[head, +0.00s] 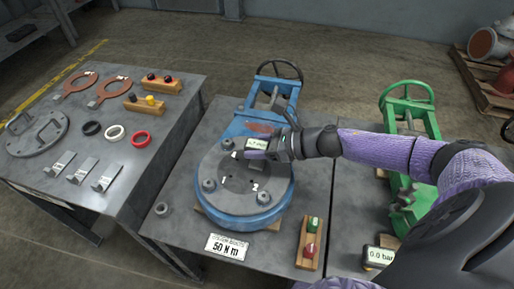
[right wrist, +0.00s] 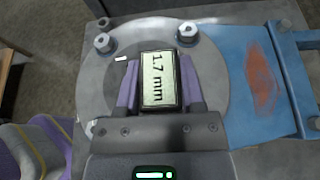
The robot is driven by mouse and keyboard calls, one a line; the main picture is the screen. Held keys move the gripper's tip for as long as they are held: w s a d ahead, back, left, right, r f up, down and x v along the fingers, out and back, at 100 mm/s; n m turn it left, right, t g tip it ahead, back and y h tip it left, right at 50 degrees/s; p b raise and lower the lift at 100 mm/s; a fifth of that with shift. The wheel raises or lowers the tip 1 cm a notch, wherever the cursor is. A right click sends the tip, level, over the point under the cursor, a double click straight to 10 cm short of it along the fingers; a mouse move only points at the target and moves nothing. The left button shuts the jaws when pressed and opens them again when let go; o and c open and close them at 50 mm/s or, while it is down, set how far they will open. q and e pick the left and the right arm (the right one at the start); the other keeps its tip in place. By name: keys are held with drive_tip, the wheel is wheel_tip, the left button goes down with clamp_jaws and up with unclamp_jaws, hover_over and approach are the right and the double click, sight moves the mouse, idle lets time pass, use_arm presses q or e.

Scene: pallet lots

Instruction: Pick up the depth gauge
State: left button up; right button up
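The depth gauge (head: 257,143) is a small dark block with a lit display. It reads 1.7 mm in the right wrist view (right wrist: 159,80). My right gripper (head: 264,151) reaches in from the right over the blue valve's round grey flange (head: 229,180). In the right wrist view its purple fingers (right wrist: 160,88) press against both sides of the gauge. The gauge's underside is hidden, so I cannot tell whether it touches the flange. My left gripper is not in view.
The blue valve (head: 262,121) has bolts around its flange. A 50 N m plate (head: 227,247) and a wooden block with green and red knobs (head: 310,243) lie in front. A green valve (head: 408,117) stands right. The left table (head: 151,127) holds rings, metal pieces and blocks.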

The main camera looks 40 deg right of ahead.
drive_tip(key=c, duration=0.5)
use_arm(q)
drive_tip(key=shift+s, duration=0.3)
use_arm(e)
clamp_jaws()
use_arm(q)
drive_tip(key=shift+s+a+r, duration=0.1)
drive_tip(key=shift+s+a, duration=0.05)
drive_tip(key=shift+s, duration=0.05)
